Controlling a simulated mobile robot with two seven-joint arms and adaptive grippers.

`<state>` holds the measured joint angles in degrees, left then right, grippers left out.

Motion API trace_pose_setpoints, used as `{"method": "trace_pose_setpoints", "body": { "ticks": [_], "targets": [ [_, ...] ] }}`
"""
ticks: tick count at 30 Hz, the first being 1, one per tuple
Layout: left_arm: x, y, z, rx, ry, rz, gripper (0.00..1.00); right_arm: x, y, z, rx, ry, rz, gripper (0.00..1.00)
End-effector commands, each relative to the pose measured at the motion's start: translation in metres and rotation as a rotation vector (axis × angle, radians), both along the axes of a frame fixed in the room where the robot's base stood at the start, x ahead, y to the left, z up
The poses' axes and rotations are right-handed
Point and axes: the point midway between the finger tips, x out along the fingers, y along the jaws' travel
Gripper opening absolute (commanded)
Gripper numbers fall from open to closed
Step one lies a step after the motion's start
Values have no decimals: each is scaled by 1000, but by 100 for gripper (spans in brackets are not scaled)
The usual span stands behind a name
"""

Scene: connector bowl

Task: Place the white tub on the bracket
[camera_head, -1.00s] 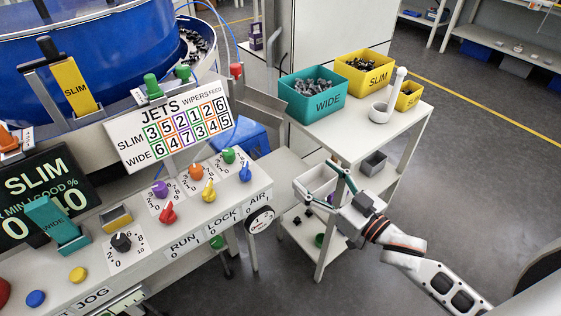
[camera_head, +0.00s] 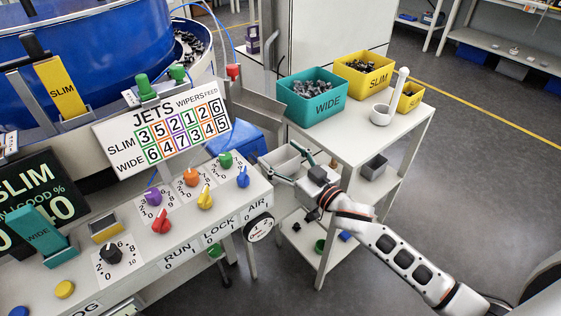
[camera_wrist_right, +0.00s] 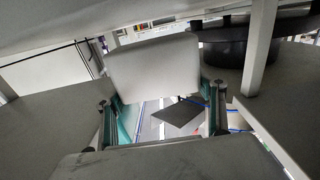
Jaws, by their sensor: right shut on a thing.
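The white tub (camera_head: 282,159) is in my right gripper (camera_head: 292,168), held in the air between the control desk and the white cart. The gripper's dark green fingers are on the tub. In the right wrist view, the tub's pale wall (camera_wrist_right: 155,70) shows between the two fingers (camera_wrist_right: 162,118). The tub looks close to upright and empty, partly hidden by the gripper. A grey metal chute piece (camera_head: 258,104) shows beyond the tub; I cannot tell whether the bracket belongs to it. My left gripper is not in view.
The control desk (camera_head: 170,235) with knobs is at left. A blue box (camera_head: 233,140) lies behind the tub.

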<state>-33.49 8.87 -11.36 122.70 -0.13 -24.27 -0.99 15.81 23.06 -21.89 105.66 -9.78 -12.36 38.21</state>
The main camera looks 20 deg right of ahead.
Motion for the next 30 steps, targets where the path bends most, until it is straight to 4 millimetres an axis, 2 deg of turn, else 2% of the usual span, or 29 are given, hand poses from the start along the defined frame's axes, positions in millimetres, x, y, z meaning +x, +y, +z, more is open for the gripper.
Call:
{"method": "trace_pose_setpoints", "body": {
  "ticks": [1, 3, 8, 14, 15, 17, 30],
  "targets": [
    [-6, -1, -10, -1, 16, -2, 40, -1, 0, -17, 1, 11, 0, 46],
    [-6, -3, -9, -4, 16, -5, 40, -1, 0, -24, 1, 10, 0, 46],
    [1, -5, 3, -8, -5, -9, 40, 0, 0, -19, 0, 2, 0, 46],
    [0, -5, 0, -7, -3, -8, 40, -1, 0, -22, 1, 3, 0, 46],
    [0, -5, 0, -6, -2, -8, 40, -1, 0, -23, 1, 4, 0, 71],
    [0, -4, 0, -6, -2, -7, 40, -1, 0, -22, 0, 2, 1, 86],
    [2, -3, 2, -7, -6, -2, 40, -3, -1, -18, -1, 2, 0, 86]
  ]
}}
